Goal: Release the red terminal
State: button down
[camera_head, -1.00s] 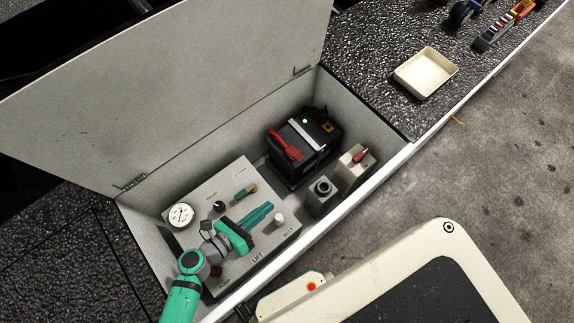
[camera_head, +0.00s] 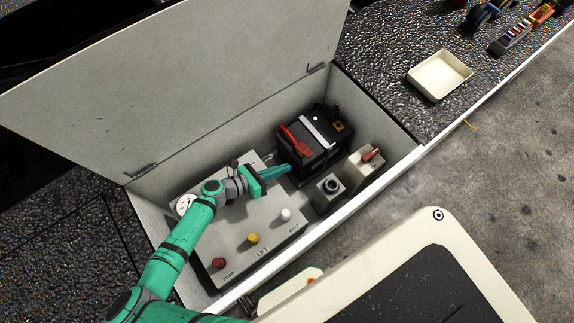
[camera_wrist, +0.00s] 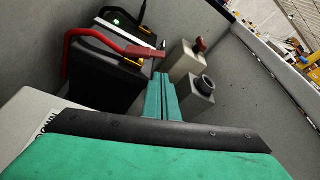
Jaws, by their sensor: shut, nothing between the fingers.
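The red terminal (camera_head: 302,149) is a red clamp with a red lever or cable on the near left of the black battery (camera_head: 326,158). In the wrist view the red clamp (camera_wrist: 146,52) lies at the end of a thick red cable, on the battery's near edge. My gripper (camera_head: 288,169) is shut and empty, its green fingers side by side. It points at the battery's near side from the left, a little apart from the clamp in the head view. In the wrist view the fingertips (camera_wrist: 161,76) appear just below the clamp; the exact gap cannot be told.
The grey control panel (camera_head: 236,236) with red, yellow and white knobs lies under my arm. A grey block with a dark round socket (camera_head: 331,186) and a block with a red switch (camera_head: 371,154) stand right of the gripper. The raised lid (camera_head: 170,80) is behind; a cream tray (camera_head: 440,75) sits outside.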

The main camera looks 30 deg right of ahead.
aim_at(304, 150)
jog(key=x, duration=0.8)
jog(key=shift+d, duration=0.35)
